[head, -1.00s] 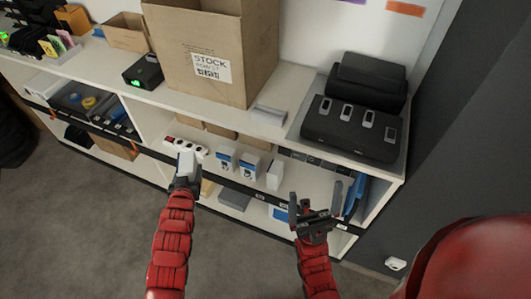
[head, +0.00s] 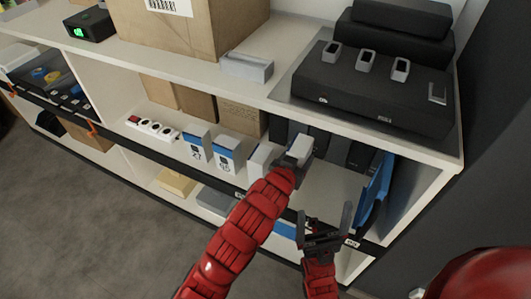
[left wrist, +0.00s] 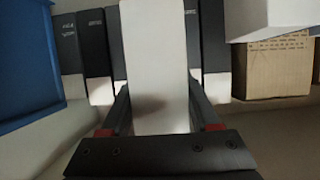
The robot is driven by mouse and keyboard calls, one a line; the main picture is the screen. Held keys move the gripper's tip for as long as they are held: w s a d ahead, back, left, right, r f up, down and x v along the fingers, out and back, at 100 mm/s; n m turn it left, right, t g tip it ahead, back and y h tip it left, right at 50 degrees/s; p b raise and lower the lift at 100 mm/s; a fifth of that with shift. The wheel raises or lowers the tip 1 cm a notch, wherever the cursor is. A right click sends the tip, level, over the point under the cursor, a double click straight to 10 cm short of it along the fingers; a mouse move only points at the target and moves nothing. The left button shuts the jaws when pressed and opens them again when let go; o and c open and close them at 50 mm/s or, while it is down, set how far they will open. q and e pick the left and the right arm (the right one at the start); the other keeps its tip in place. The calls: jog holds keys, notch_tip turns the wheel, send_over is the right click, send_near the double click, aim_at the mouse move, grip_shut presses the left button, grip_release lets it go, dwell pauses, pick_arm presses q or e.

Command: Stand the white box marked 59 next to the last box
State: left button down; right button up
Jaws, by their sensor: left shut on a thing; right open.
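My left gripper (head: 292,168) is shut on a white box (head: 300,147) at the right end of the row on the upper shelf bay. In the left wrist view the held box (left wrist: 155,65) is between the two fingers; no number is readable on it. The last box of the row (head: 262,158), white, stands just left of the gripper and is partly hidden by it. Two blue-and-white boxes, one nearer (head: 227,155) and one farther left (head: 196,148), stand upright beside it. My right gripper (head: 326,232) is open and empty in front of the shelf edge.
Dark upright boxes (left wrist: 97,55) stand behind the held box. A blue bin (head: 374,195) is at the bay's right side. Brown cartons (head: 240,118) line the back, and a power strip (head: 153,127) lies left. Bare shelf (head: 330,190) shows right of my left gripper.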

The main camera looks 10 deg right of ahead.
pick_arm(q)
notch_tip(320, 180, down, 9)
jog(key=shift+f+b, duration=0.2)
jog(key=shift+b, duration=0.65)
jog(key=shift+r, duration=0.1)
jog(key=shift+c, duration=0.6)
grip_release()
jog(key=shift+r, duration=0.1)
jog(key=p+v, duration=0.4)
jog(key=v, duration=0.8)
jog(key=shift+a, duration=0.15)
